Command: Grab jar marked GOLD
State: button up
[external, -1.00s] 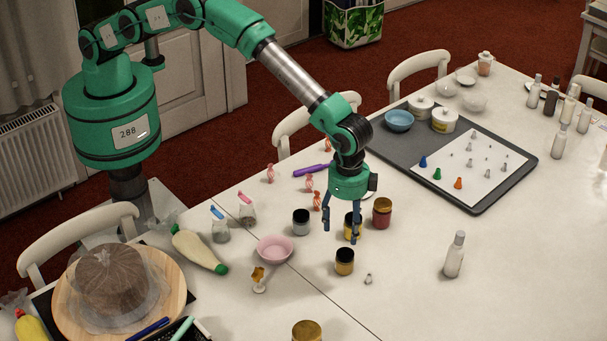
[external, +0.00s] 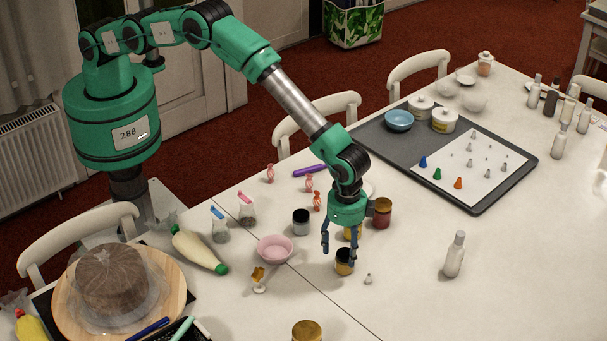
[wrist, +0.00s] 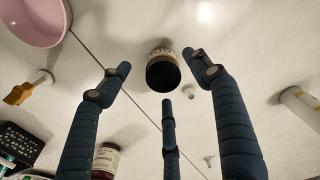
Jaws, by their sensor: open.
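In the wrist view this jar (wrist: 162,72) has a black top and a pale label, whose lettering is too small to read surely. My gripper is open and empty, its fingers spread around the jar's place in the wrist view; contact cannot be told. A yellow jar (external: 349,232) stands just behind, partly hidden by my gripper. A red jar with a gold lid (external: 382,213) is to its right. Another gold-lidded jar (external: 307,331) is at the front edge of view.
A small nozzle (external: 368,279) lies right of the jar, and a white bottle (external: 455,254) stands farther right. The table in front right is clear.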

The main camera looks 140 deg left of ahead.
aim_at(344, 252)
jog(key=shift+f, duration=0.1)
jog(key=shift+f, duration=2.45)
jog(key=c, duration=1.3)
